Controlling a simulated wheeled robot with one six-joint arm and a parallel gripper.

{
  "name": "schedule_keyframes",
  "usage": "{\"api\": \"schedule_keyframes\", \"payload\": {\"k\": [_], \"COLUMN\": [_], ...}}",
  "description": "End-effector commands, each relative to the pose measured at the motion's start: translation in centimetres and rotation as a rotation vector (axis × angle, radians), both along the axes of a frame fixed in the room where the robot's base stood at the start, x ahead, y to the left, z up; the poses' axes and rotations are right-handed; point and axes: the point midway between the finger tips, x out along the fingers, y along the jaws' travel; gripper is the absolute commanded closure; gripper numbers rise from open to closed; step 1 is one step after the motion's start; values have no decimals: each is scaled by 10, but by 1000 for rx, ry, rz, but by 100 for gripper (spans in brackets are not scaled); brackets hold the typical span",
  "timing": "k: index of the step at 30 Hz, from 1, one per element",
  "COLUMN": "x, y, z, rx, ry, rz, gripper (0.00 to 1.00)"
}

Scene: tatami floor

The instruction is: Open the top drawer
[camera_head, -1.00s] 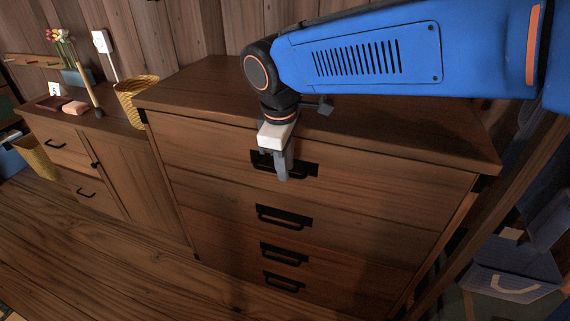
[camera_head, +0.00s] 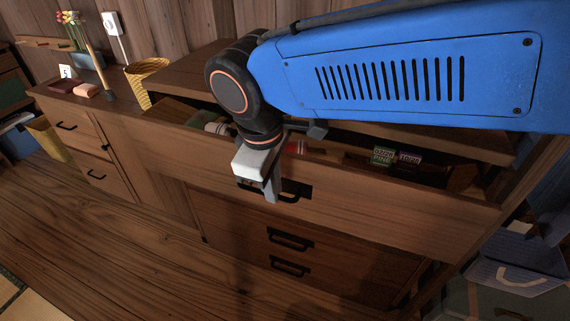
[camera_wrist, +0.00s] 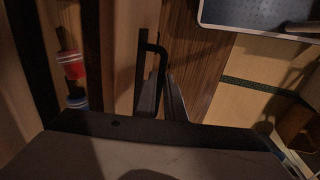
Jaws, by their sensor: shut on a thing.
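The top drawer (camera_head: 400,210) of the wooden chest is pulled out, and several items show inside it. Its black handle (camera_head: 292,191) is on the front panel; it also shows in the wrist view (camera_wrist: 153,48). My gripper (camera_head: 268,188) is at the drawer front, shut on the handle, with its fingers pointing down. In the wrist view its fingers (camera_wrist: 162,98) are on either side of the handle's bar. My arm hides part of the drawer's inside and the chest top.
Lower drawers with black handles (camera_head: 290,241) are shut. A low cabinet (camera_head: 70,125) on the left holds a woven basket (camera_head: 147,75) and small items. Blue objects (camera_head: 515,270) stand on the right. The wooden floor (camera_head: 100,235) in front is clear at the left.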

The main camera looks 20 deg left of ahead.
Motion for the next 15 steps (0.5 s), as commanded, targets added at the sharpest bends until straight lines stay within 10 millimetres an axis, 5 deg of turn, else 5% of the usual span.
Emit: {"api": "schedule_keyframes", "payload": {"k": [6, 15], "x": [-56, -108], "y": [5, 9], "z": [0, 0], "rx": [0, 0], "ry": [0, 0], "rz": [7, 3], "gripper": [100, 100]}}
